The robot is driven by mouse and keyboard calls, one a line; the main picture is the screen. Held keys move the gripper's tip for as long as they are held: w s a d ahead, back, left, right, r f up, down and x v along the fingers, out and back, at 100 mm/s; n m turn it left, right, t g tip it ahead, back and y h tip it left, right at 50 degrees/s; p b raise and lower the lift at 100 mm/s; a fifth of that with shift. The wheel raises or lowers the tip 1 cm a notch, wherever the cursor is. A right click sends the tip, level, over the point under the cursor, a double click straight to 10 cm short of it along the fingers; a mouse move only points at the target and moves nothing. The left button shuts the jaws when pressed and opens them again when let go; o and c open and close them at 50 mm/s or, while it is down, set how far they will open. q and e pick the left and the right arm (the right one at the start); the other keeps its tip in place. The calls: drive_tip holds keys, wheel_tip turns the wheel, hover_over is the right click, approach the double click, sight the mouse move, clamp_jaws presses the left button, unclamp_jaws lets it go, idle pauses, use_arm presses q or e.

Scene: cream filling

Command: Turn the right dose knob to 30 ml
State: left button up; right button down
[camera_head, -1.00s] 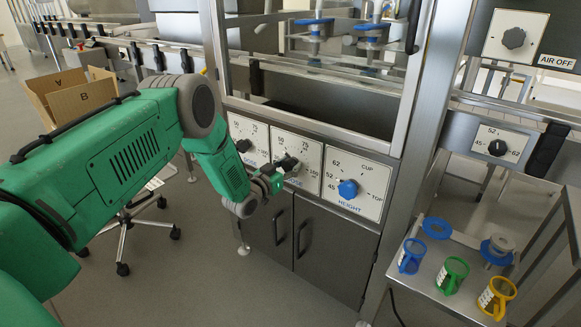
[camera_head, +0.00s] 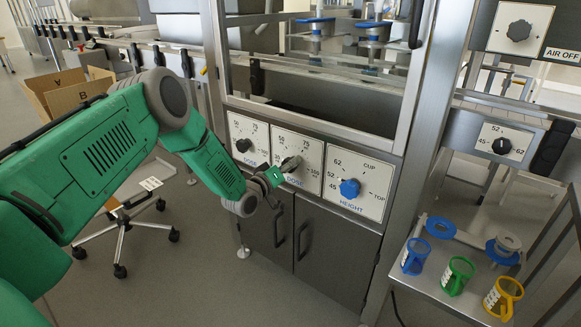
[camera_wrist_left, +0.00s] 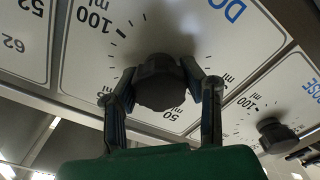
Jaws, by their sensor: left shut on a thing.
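The right dose knob is a dark round knob (camera_wrist_left: 160,82) on a white dial plate (camera_wrist_left: 90,65), which shows upside down in the left wrist view. My left gripper (camera_wrist_left: 161,77) is shut on this knob, with one finger on each side. In the head view the left gripper (camera_head: 277,174) reaches the middle plate (camera_head: 312,151) from the lower left and covers part of it. The knob's pointer is hidden, so its setting cannot be read. My right gripper is not in view.
The left dose knob (camera_head: 243,145) and the blue height knob (camera_head: 350,188) sit on either side. Cabinet doors (camera_head: 325,240) with handles are below. Blue, green and yellow cups stand on a metal shelf (camera_head: 450,292) at right. An open cardboard box (camera_head: 75,98) is behind my arm.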

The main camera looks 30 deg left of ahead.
use_arm(q)
drive_tip(key=shift+s+d+f, duration=0.1)
drive_tip(key=shift+s+f, duration=0.15)
drive_tip(key=shift+f, duration=0.3)
drive_tip(key=o, duration=1.1)
drive_tip(key=shift+o, duration=0.4)
drive_tip(key=shift+w+r+n, duration=0.15)
drive_tip(key=shift+r+n, duration=0.05)
drive_tip(key=shift+n, duration=0.1)
drive_tip(key=s+a, duration=0.1)
drive_tip(key=s, duration=1.1)
